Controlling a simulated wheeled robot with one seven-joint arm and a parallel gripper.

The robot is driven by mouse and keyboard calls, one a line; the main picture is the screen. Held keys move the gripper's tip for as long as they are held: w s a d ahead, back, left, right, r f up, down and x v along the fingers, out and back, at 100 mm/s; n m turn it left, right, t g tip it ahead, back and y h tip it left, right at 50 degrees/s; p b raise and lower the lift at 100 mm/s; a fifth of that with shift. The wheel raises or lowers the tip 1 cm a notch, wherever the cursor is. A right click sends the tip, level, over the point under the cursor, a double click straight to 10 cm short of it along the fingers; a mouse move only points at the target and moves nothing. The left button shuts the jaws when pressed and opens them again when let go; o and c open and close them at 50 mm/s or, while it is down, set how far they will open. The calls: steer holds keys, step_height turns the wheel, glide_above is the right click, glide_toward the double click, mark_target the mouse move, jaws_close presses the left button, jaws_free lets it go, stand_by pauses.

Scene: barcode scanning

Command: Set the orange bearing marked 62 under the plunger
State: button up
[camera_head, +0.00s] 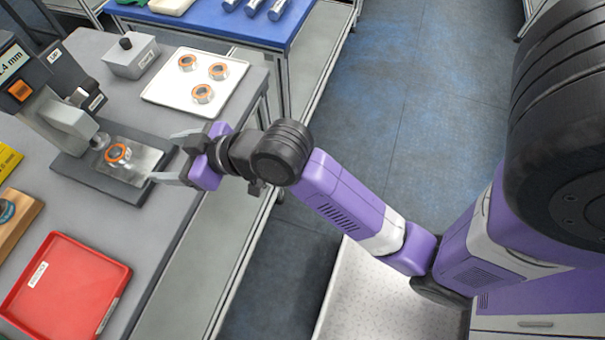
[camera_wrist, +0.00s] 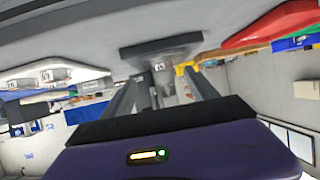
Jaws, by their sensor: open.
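An orange-ringed bearing (camera_head: 118,153) sits on the metal base plate (camera_head: 135,172) of the gauge stand, close to the plunger (camera_head: 100,141). I cannot tell whether it is exactly beneath the plunger. My gripper (camera_head: 163,156) is open at the plate's right side, its fingers pointing left toward this bearing and apart from it. In the wrist view the fingers (camera_wrist: 163,80) are spread, with a small marked bearing (camera_wrist: 159,67) beyond them; its number is too small to read surely. Three more orange-ringed bearings (camera_head: 203,93) stand on the white tray (camera_head: 163,92); their marks are not readable in the head view.
The gauge head (camera_head: 35,75) rises at the left. A grey box (camera_head: 130,58) stands behind the plate. A red tray (camera_head: 65,290), a wooden block (camera_head: 15,222) and a yellow item (camera_head: 8,160) lie in front. Bare grey tabletop surrounds the stand's front.

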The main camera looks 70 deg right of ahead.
steer(key=s+f+m+h, duration=0.1)
steer(key=s+f, duration=0.4)
steer(key=s, duration=0.4)
steer(key=s+a+r+t, duration=0.1)
steer(key=s+r, duration=0.1)
steer(key=s, duration=0.8)
steer(key=s+r, duration=0.2)
steer(key=s, duration=0.8)
steer(key=shift+s+a+r+t, duration=0.2)
steer(key=shift+a+t, duration=0.2)
